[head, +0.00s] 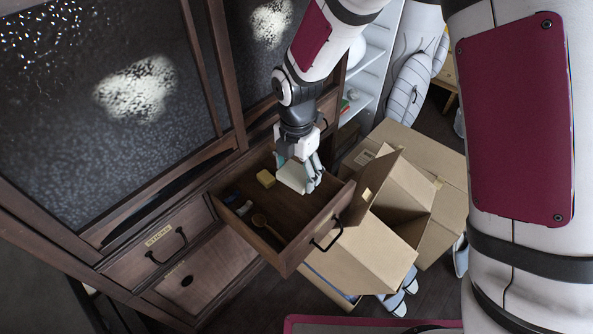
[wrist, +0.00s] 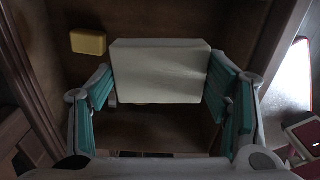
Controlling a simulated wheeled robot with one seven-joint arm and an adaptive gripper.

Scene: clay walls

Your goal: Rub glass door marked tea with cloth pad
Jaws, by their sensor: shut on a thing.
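My gripper (head: 303,172) is shut on a cream cloth pad (head: 290,177), held in or just over the open wooden drawer (head: 328,218). In the wrist view the pad (wrist: 160,72) sits between the teal finger pads. The dark cabinet above has a left glass door (head: 110,150) with a large whitish smudge (head: 135,88), and a right glass door (head: 240,60) with another smudge (head: 270,20). I cannot see a tea mark on either door. My gripper is below the glass and apart from it.
The drawer also holds a yellow block (head: 265,178), a yellow spoon-like item (head: 261,221) and small dark items. Open cardboard boxes (head: 372,248) stand right of the drawer. A closed drawer (head: 160,246) with a label is at left. White shelves (head: 372,60) stand behind.

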